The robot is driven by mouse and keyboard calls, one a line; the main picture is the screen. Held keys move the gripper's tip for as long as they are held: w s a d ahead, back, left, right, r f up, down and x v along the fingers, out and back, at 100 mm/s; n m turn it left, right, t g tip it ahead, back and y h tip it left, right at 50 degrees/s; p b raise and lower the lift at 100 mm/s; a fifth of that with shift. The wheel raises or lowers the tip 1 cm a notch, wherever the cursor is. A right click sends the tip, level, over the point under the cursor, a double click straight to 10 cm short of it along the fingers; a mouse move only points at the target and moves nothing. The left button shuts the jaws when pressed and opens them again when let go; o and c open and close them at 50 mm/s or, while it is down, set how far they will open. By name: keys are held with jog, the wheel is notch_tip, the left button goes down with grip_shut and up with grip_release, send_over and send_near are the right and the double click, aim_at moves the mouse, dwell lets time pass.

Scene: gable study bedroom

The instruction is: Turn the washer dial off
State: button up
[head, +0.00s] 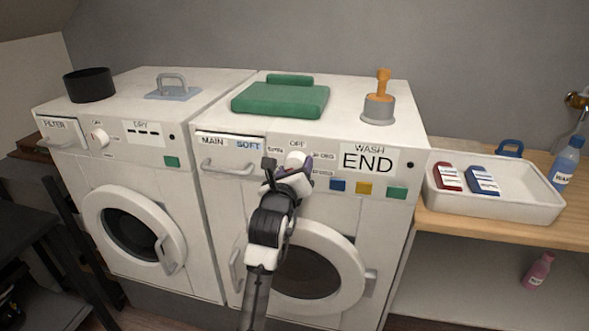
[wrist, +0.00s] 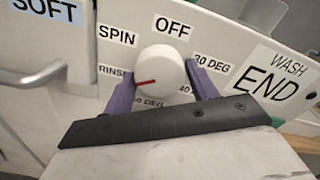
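The washer dial (wrist: 162,72) is a round white knob on the front panel of the right-hand machine. In the wrist view its red pointer aims left, near the RINSE label (wrist: 115,71). The OFF label (wrist: 173,27) is above the dial, with SPIN (wrist: 117,35) at its upper left. My gripper (wrist: 162,82) has its purple fingers on either side of the dial, and they appear to touch it. In the head view my gripper (head: 287,172) is at the panel and partly hides the dial and nearby labels.
The washer display (head: 368,161) reads END, with blue, yellow and green buttons below it. The MAIN/SOFT drawer handle (head: 228,170) is left of my gripper. The round washer door (head: 358,270) is below. A dryer (head: 130,190) stands at left, a white tray (head: 500,208) at right.

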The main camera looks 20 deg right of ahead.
jog(key=c, duration=0.5)
jog(key=shift+c, duration=0.2)
